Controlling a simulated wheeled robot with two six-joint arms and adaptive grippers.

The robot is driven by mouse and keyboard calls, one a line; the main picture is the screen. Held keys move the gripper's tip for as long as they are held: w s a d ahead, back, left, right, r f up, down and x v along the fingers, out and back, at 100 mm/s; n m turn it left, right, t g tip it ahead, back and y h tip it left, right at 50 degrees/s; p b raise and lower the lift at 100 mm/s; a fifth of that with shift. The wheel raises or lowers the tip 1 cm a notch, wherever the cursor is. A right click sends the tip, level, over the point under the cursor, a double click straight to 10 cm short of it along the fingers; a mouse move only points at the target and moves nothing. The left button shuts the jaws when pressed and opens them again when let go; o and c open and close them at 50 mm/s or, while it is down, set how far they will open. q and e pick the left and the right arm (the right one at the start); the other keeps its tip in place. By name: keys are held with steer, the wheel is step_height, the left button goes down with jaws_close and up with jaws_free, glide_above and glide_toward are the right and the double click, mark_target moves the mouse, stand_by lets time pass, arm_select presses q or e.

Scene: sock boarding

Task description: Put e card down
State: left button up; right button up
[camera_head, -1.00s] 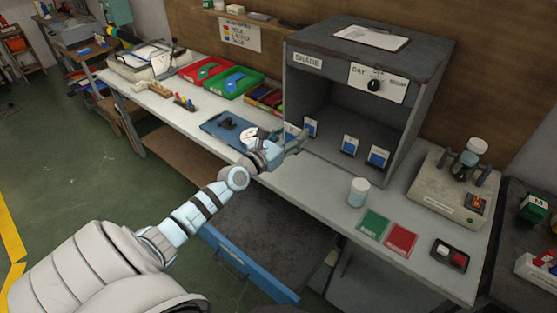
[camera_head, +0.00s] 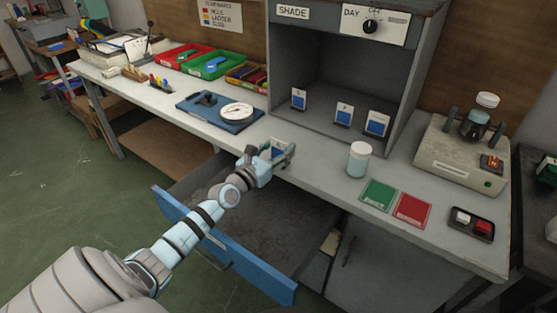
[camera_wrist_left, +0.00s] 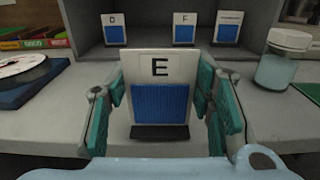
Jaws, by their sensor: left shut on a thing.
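My left gripper (camera_head: 281,157) is shut on the E card (camera_wrist_left: 160,100), a white card with a black letter E, a blue knitted patch and a dark foot. The E card is upright between the green finger pads in the left wrist view. In the head view it shows small (camera_head: 277,151), partly covered by the fingers, over the front part of the bench before the shade booth (camera_head: 282,62). I cannot tell whether its foot touches the bench. The D card (camera_head: 298,99), F card (camera_head: 343,114) and another card (camera_head: 376,124) stand inside the booth. My right gripper is out of view.
A white-lidded jar (camera_head: 358,160), a green card (camera_head: 378,195) and a red card (camera_head: 413,209) are to the gripper's right. A blue board with a round dial (camera_head: 236,111) is to its left. A blue-fronted drawer (camera_head: 225,245) stands open below.

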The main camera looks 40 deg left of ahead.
arm_select(q)
steer(key=shift+r, duration=0.15)
steer(key=shift+f+b, duration=0.4)
steer(key=shift+f, duration=0.25)
steer(key=o, duration=0.9)
steer(key=shift+r, duration=0.1)
steer(key=shift+o, duration=0.2)
